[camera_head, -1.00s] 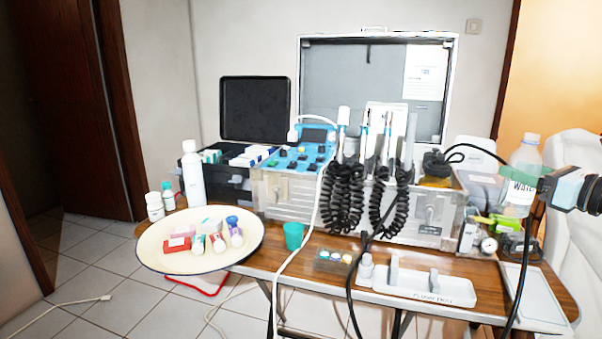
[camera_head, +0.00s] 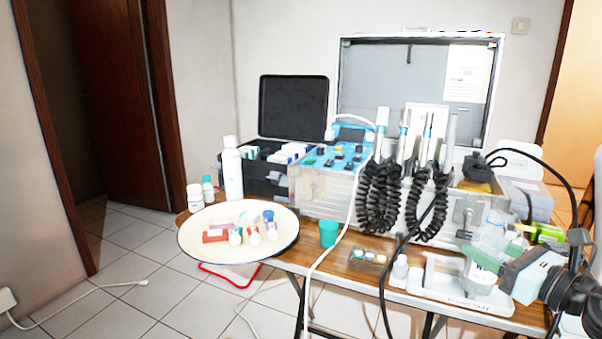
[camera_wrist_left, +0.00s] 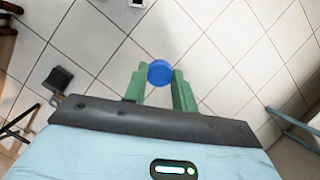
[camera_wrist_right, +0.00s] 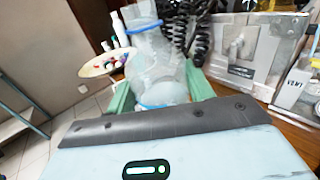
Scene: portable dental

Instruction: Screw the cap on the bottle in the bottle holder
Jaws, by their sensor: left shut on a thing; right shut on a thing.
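My right gripper (camera_wrist_right: 155,100) is shut on a clear bottle (camera_wrist_right: 155,62), which also shows in the head view (camera_head: 487,247) with its label partly visible. The bottle is roughly upright with a slight lean, over or in the white tray (camera_head: 440,292) with raised holders at the table's front right. Whether it touches the tray cannot be told. My right gripper shows in the head view (camera_head: 512,268) to the right of the bottle. My left gripper (camera_wrist_left: 160,82) is shut on a round blue cap (camera_wrist_left: 160,72), above the tiled floor; it is outside the head view.
A cream plate (camera_head: 238,252) with small bottles stands at the table's left. A green cup (camera_head: 329,233) and small pots stand left of the tray. Black coiled hoses (camera_head: 379,203) hang in front of the dental unit (camera_head: 325,195); a dark cable runs down by the tray.

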